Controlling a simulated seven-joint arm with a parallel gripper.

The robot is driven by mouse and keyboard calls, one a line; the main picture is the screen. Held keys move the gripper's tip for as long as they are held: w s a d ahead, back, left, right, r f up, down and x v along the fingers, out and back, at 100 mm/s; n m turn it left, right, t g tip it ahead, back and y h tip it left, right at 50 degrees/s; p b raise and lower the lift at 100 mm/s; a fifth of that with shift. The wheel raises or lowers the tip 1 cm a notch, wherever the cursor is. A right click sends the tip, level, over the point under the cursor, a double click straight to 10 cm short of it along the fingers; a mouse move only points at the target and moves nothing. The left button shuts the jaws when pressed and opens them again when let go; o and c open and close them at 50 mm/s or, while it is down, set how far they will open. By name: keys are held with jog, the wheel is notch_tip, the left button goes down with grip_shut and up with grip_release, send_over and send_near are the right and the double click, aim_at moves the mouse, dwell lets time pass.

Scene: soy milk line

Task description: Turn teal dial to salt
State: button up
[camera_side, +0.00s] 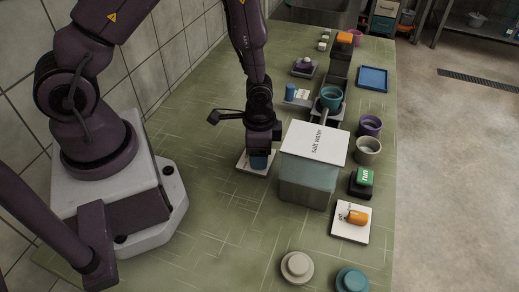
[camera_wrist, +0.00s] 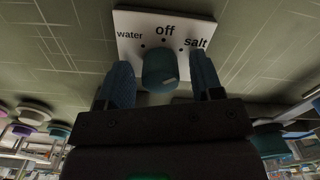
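The teal dial (camera_wrist: 159,72) sits on a white plate (camera_wrist: 131,22) marked "water" at left, "off" in the middle and "salt" at right. A small pale mark shows on the dial's lower right; I cannot tell which label it is set to. My gripper (camera_wrist: 161,62) is open, with one blue finger on each side of the dial and a visible gap to it. In the side view my gripper (camera_side: 259,152) points down over the white plate (camera_side: 243,162) and hides most of the dial.
A box with a white lid reading "salt water" (camera_side: 316,143) stands close right of my gripper. Beyond it are a green "run" button (camera_side: 365,177), an orange item (camera_side: 357,217) on a white plate, cups and a blue tray (camera_side: 373,78).

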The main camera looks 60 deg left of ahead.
notch_tip(320, 180, up, 13)
dwell(0.8)
jog(key=s+r+n+t, duration=0.2)
jog(key=s+r, duration=0.3)
jog(key=r, duration=0.5)
jog(key=s+r+n+t, duration=0.3)
jog(key=s+r, duration=0.2)
jog(key=r, duration=0.5)
jog(key=shift+s+a+r+n+t, duration=0.15)
jog(key=shift+s+r+n+t, duration=0.05)
jog(key=shift+r+n+t, duration=0.1)
